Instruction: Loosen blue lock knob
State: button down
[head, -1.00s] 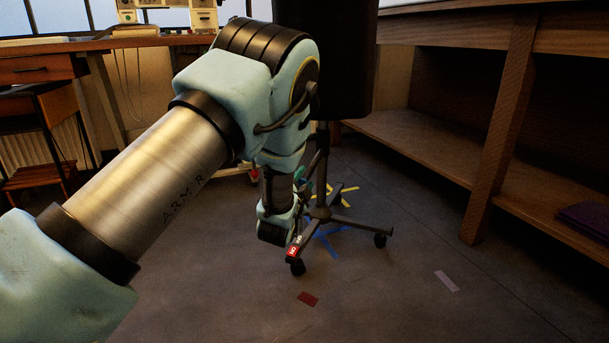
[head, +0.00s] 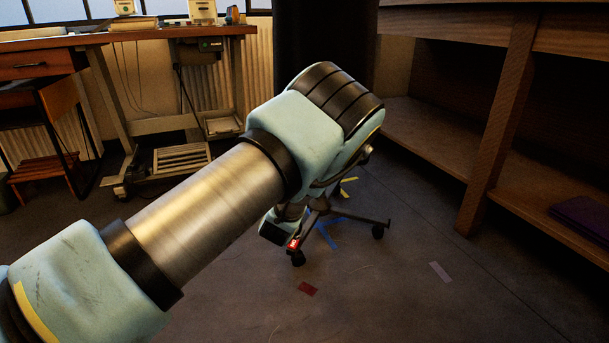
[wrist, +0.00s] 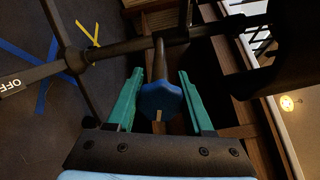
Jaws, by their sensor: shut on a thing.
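The blue lock knob (wrist: 160,100) shows in the middle of the wrist view, at the near end of a dark rod that runs to the black pole of the stand (wrist: 122,49). My gripper (wrist: 160,76) has its two green fingers on either side of the knob and is shut on it. In the head view my own arm hides the knob and the fingers. There the wheeled base of the stand (head: 345,216) shows below my arm, and a large black form (head: 325,40) rises behind it.
A wooden shelf unit (head: 487,120) stands at the right, with a dark purple item (head: 583,216) on its lower shelf. A workbench (head: 120,38) stands at the back left. Blue tape (head: 327,238) and a red patch (head: 307,289) mark the floor, which is open in front.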

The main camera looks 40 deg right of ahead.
jog(key=shift+m, duration=0.3)
dwell(0.4)
jog(key=shift+c, duration=1.7)
grip_release()
jog(key=p+v, duration=0.4)
jog(key=v, duration=0.7)
